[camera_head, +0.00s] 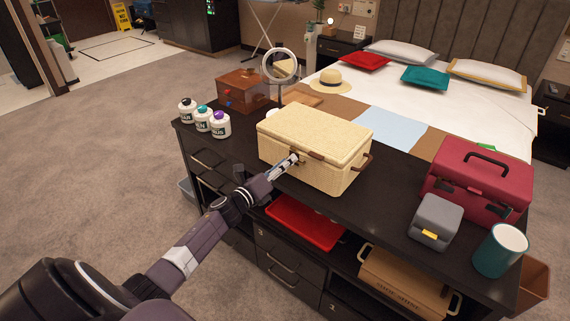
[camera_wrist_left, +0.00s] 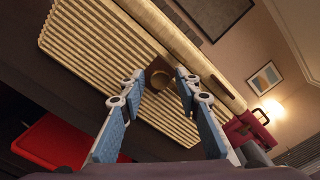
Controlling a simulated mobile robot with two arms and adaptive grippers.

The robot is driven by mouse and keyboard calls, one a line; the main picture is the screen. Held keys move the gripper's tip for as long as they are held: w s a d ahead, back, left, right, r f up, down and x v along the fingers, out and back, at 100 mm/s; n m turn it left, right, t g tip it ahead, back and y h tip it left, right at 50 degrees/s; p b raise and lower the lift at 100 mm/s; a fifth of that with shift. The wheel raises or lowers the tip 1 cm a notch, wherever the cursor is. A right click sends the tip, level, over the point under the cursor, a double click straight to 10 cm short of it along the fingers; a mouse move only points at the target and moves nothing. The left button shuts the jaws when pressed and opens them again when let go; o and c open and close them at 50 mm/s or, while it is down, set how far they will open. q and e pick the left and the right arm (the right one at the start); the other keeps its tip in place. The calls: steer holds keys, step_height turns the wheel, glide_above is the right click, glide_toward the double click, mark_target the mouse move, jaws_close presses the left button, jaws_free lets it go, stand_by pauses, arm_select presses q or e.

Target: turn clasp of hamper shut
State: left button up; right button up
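The hamper (camera_head: 310,135) is a cream woven box with a lid, standing on the dark cabinet top. Its lid is down. It also shows in the left wrist view (camera_wrist_left: 90,45), tilted across the picture. The brown clasp (camera_wrist_left: 160,76) is at the hamper's front, between my left fingertips in the left wrist view. My left gripper (camera_head: 294,159) reaches the hamper's front from the left. In the left wrist view its two fingers (camera_wrist_left: 158,78) are apart, one on each side of the clasp; I cannot tell whether they touch it. My right gripper is not in view.
Three bottles (camera_head: 204,121), a wooden box (camera_head: 242,89) and a round mirror (camera_head: 280,66) stand left of and behind the hamper. A red case (camera_head: 480,180), a grey box (camera_head: 436,221) and a teal cup (camera_head: 500,250) stand right. A red tray (camera_head: 305,222) is below.

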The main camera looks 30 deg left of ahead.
arm_select(q)
jaws_close()
steer(key=shift+n, duration=0.4)
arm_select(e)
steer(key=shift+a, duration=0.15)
arm_select(q)
steer(key=shift+n, duration=1)
steer(key=n, duration=0.4)
steer(key=n+p, duration=0.1)
steer(key=n, duration=0.5)
steer(key=n+p, duration=0.1)
steer(key=n, duration=0.4)
steer(key=shift+f, duration=0.15)
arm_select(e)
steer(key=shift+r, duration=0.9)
